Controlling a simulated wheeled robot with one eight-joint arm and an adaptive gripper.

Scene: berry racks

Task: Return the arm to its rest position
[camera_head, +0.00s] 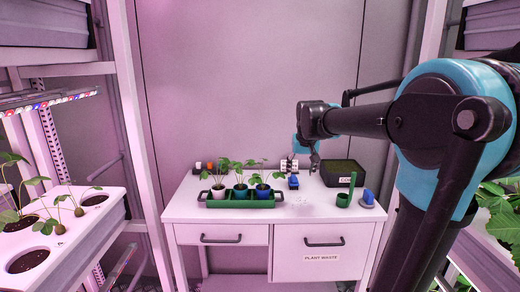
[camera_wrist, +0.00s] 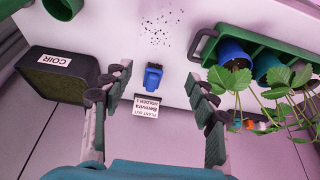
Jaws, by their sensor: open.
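My gripper (camera_wrist: 160,118) is open and empty in the wrist view, its two fingers spread over the white table top. In the head view my gripper (camera_head: 313,152) hangs above the right half of the table, at the end of my outstretched arm. Between the fingers in the wrist view a small blue holder (camera_wrist: 152,76) stands on the table, apart from them. A white label card (camera_wrist: 146,107) is beside it. The blue holder also shows in the head view (camera_head: 293,182), below my gripper.
A green tray (camera_head: 240,201) holds potted seedlings left of my gripper. A dark coir box (camera_head: 342,168), a green cup (camera_head: 342,201) and a blue-handled tool (camera_head: 368,197) stand to the right. Berry racks (camera_head: 80,237) flank the table (camera_head: 190,209). Dark crumbs (camera_wrist: 158,29) lie on it.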

